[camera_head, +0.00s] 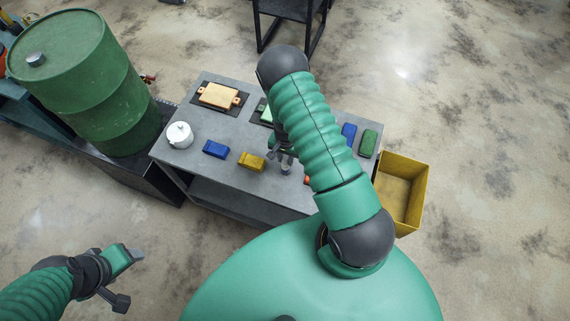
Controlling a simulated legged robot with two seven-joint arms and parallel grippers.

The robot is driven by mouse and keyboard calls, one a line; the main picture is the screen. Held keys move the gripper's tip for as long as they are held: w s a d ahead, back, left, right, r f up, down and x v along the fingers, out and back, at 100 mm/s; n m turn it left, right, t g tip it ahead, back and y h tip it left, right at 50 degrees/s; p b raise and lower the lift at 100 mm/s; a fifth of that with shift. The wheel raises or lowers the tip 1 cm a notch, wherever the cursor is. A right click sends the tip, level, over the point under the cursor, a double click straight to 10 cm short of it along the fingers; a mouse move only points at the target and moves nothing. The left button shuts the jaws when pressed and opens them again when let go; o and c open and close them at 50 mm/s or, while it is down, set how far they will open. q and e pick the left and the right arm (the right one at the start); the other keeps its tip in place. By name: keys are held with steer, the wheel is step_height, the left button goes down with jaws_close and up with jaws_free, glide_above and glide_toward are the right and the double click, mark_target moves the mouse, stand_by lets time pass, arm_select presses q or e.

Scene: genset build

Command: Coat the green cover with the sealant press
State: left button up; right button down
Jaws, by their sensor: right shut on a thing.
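My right gripper (283,154) points down over the front middle of the grey table. It is shut on a small grey thing (286,166), which looks like the sealant press; my arm and fingers hide much of it. A light green piece (263,114), likely the green cover, lies on a dark mat behind the gripper, mostly hidden by my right arm. A darker green block (369,141) lies at the table's right end. My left gripper (129,280) is open and empty, low at the left, away from the table.
The grey table (203,172) also bears an orange plate (219,95) on a mat, a white pot (180,135), blue blocks (215,149) (349,133) and a yellow block (251,161). A green barrel (85,75) stands left, a yellow bin (405,190) right.

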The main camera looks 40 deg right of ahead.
steer(key=shift+r+p, duration=0.45)
steer(key=shift+r, duration=0.3)
steer(key=shift+d+r+p, duration=0.1)
steer(key=shift+r+p, duration=1.05)
steer(key=shift+r, duration=0.4)
steer(key=shift+r+p, duration=0.5)
steer(key=shift+r, duration=0.2)
steer(key=c, duration=1.8)
jaws_free()
jaws_close()
